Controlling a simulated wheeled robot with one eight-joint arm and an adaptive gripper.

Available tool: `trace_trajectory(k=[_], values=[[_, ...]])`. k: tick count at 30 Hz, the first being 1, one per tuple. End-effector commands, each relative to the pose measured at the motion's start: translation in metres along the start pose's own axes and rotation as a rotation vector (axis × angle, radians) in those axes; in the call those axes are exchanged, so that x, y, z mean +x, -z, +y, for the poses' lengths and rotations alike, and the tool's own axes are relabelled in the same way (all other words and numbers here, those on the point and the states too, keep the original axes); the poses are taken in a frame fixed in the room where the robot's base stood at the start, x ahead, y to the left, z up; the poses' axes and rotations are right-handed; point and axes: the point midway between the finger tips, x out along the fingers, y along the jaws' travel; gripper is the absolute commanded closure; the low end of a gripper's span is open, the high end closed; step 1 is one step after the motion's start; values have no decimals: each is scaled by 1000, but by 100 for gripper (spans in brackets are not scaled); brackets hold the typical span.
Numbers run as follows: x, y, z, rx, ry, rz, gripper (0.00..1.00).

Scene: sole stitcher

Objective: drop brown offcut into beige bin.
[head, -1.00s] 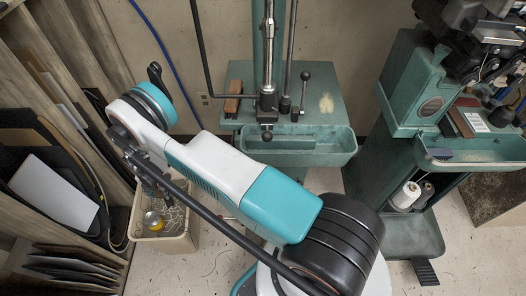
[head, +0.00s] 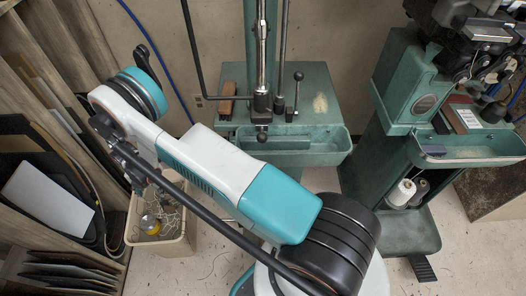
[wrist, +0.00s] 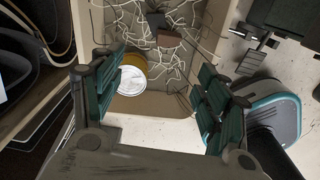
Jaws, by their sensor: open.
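The beige bin (head: 178,247) stands on the floor at the left in the head view. In the wrist view its interior lies below my gripper, and its wall (wrist: 62,97) shows at the left. A small brown piece that looks like the brown offcut (wrist: 170,41) lies in the bin on tangled white threads. A darker piece (wrist: 155,21) lies beside it. My gripper (wrist: 162,78) is open over the bin's near end, with nothing between its fingers. In the head view my arm partly hides the gripper and the bin.
A round yellow-sided tin (wrist: 132,78) lies in the bin. Racks with dark sheets and a white sheet (head: 48,197) stand left of it. A green machine (head: 300,140) with a tray stands behind, and another green machine (head: 400,95) stands right. Some floor is clear between.

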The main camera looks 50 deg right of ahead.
Motion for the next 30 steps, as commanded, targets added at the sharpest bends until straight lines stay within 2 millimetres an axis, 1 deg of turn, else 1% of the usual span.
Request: trace_trajectory(k=[1, 6, 12, 18, 30], values=[[-11, 0, 0, 0, 0, 0, 31], [-42, 0, 0, 0, 0, 0, 31], [-65, 0, 0, 0, 0, 0, 31], [-72, 0, 0, 0, 0, 0, 31], [-72, 0, 0, 0, 0, 0, 31]])
